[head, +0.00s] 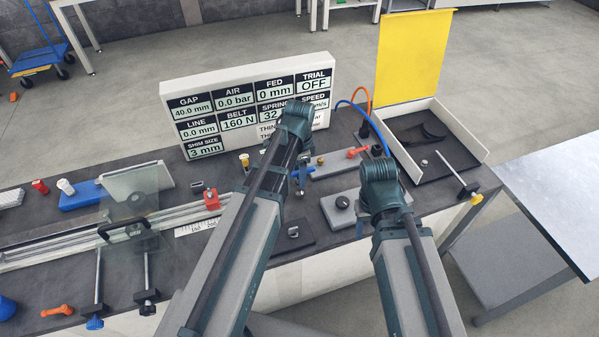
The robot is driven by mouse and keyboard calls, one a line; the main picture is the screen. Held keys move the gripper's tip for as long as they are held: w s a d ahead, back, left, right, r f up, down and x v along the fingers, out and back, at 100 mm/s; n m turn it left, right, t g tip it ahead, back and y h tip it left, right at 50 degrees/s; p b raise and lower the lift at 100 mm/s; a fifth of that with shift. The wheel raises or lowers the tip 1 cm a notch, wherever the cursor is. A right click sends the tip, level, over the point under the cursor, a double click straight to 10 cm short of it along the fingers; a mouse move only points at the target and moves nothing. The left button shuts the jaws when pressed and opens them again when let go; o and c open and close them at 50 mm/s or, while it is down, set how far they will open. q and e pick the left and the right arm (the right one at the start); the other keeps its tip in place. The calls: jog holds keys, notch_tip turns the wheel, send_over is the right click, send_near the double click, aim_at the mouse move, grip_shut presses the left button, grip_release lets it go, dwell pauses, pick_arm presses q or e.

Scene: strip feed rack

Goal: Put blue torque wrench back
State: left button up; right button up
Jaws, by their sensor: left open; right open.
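A metal rod with a blue knob (95,323), which looks like the blue torque wrench, lies at the front left edge of the bench, its shaft across a dark block. A similar rod with a dark end (147,308) lies just right of it. Another rod with a yellow end (476,199) lies at the bench's right edge. My two arms reach over the middle of the bench, well right of the blue-knobbed rod. The jaws of both grippers are hidden behind my arm links. I see nothing held.
A white display board (250,90) stands at the back. A white-walled tray (470,134) with a yellow panel (412,55) is at the right. A clear guard with a black handle (125,228) stands over the rail at left. An orange knobbed piece (57,310) lies at front left.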

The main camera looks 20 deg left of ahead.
pick_arm(q)
notch_tip(320, 180, up, 10)
jog(key=p, duration=0.9)
jog(key=shift+r, duration=0.15)
jog(key=s+d+n+y, duration=0.1)
jog(key=s+d+n, duration=0.7)
jog(key=s, duration=0.6)
jog(key=shift+s+d, duration=0.15)
jog(key=shift+d, duration=1.05)
